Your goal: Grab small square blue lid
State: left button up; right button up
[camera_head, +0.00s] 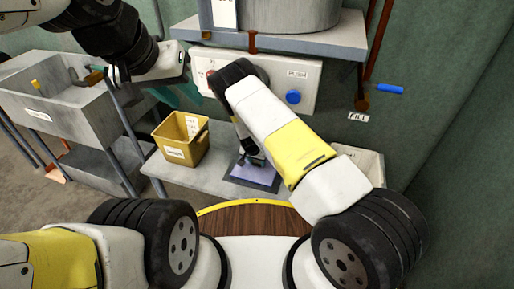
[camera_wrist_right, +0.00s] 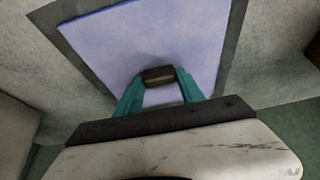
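The square blue lid (camera_head: 256,174) lies in a dark square frame on the grey shelf in front of me. In the right wrist view the pale blue lid (camera_wrist_right: 110,50) fills the middle, with a small dark handle (camera_wrist_right: 159,75) on it. My right gripper (camera_head: 250,160) is down at the lid. In its wrist view the teal fingers (camera_wrist_right: 160,84) stand on both sides of the handle and appear to touch it. My left gripper (camera_head: 177,94) is raised at the upper left, away from the lid; its teal fingers look apart and empty.
A yellow bin (camera_head: 181,139) stands on the shelf (camera_head: 215,180) left of the lid. A grey sink-like tub (camera_head: 50,112) is at the far left. A white panel with a blue button (camera_head: 293,97) is behind, under a large grey vessel (camera_head: 275,14). A pale box (camera_head: 362,160) is at right.

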grip_shut()
jog(key=shift+r, duration=0.15)
